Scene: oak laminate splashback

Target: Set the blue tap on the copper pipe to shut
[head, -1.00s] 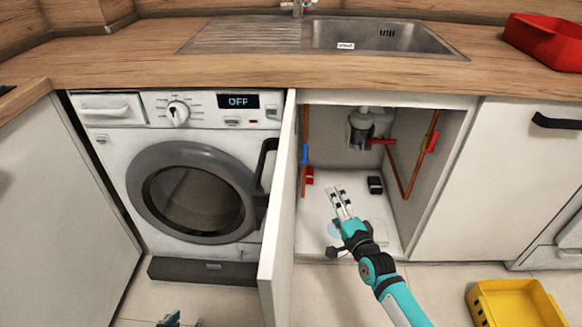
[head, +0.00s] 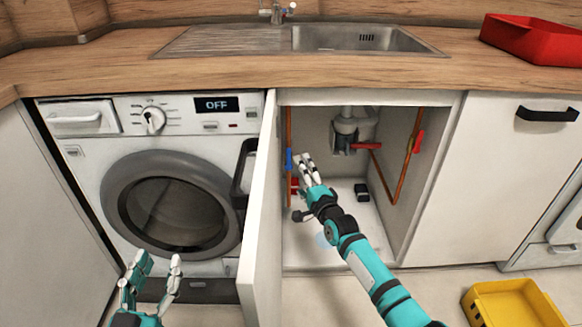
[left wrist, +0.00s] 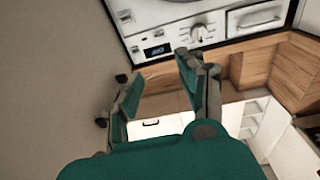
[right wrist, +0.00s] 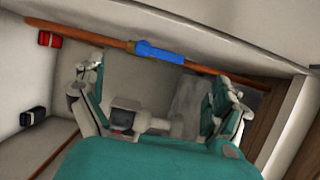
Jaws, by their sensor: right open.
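The blue tap (head: 289,160) is on the vertical copper pipe (head: 288,125) at the left inside the open sink cabinet. In the right wrist view the blue tap (right wrist: 160,53) shows its lever lying along the pipe. My right gripper (head: 305,160) is inside the cabinet, just right of the blue tap. In its wrist view the open, empty fingers (right wrist: 155,80) spread to either side of the tap, apart from it. My left gripper (head: 157,265) is open and empty in front of the washing machine; its fingers also show in the left wrist view (left wrist: 155,82).
The open cabinet door (head: 262,210) stands between my grippers. A black box (head: 362,192) lies on the cabinet floor. A yellow bin (head: 515,303) is at right.

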